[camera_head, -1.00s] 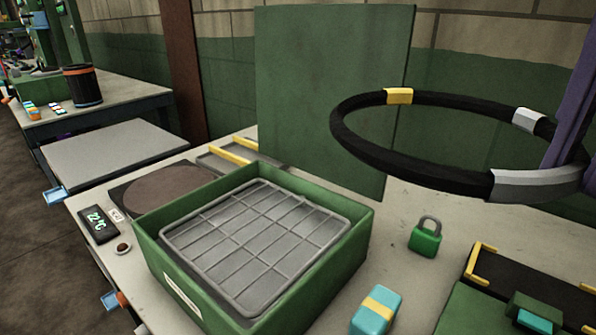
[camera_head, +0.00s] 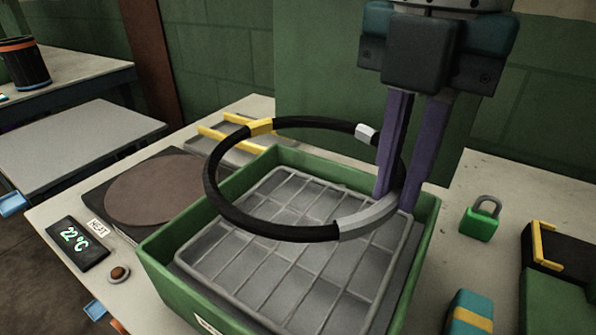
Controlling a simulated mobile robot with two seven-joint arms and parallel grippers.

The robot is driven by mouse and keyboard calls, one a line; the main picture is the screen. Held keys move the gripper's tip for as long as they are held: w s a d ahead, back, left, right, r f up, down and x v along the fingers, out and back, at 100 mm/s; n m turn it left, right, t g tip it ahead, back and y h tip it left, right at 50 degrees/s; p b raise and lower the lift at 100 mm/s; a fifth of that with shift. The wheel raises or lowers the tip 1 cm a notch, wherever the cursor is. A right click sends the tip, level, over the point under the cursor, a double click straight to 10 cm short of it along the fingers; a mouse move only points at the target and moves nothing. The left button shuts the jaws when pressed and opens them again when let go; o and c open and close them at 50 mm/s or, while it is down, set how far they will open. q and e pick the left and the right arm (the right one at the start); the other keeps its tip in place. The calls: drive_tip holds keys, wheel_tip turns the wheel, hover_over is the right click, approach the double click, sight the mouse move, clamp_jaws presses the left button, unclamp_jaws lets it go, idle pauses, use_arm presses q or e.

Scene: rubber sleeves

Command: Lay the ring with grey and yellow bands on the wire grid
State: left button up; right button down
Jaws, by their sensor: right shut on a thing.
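The black ring (camera_head: 290,233) has grey bands and a yellow band; the yellow band (camera_head: 261,127) is at its far left and a larger grey band (camera_head: 369,217) at its near right. My right gripper (camera_head: 398,203) has its purple fingers closed on the ring at its right side, by the large grey band. The ring hangs roughly level above the wire grid (camera_head: 318,268), shifted toward its far left. The grid lies inside a green crate (camera_head: 423,245). The ring overlaps the crate's far and left walls in view; the exact height is hard to tell. My left gripper is not in view.
A round brown hot plate (camera_head: 155,188) with a display (camera_head: 76,243) reading 22 °C is left of the crate. A yellow-edged tray (camera_head: 222,138) is behind it. A green padlock (camera_head: 481,220) and a teal and yellow block (camera_head: 468,315) are right of the crate.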

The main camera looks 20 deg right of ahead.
sight(372, 273)
wheel_tip(372, 273, down, 10)
drive_tip(key=shift+r, duration=0.25)
drive_tip(key=shift+f+b, duration=0.25)
drive_tip(key=shift+b, duration=0.1)
drive_tip(key=c, duration=0.9)
unclamp_jaws()
drive_tip(key=shift+r, duration=0.1)
wheel_tip(372, 273, up, 12)
drive_tip(key=shift+r, duration=0.15)
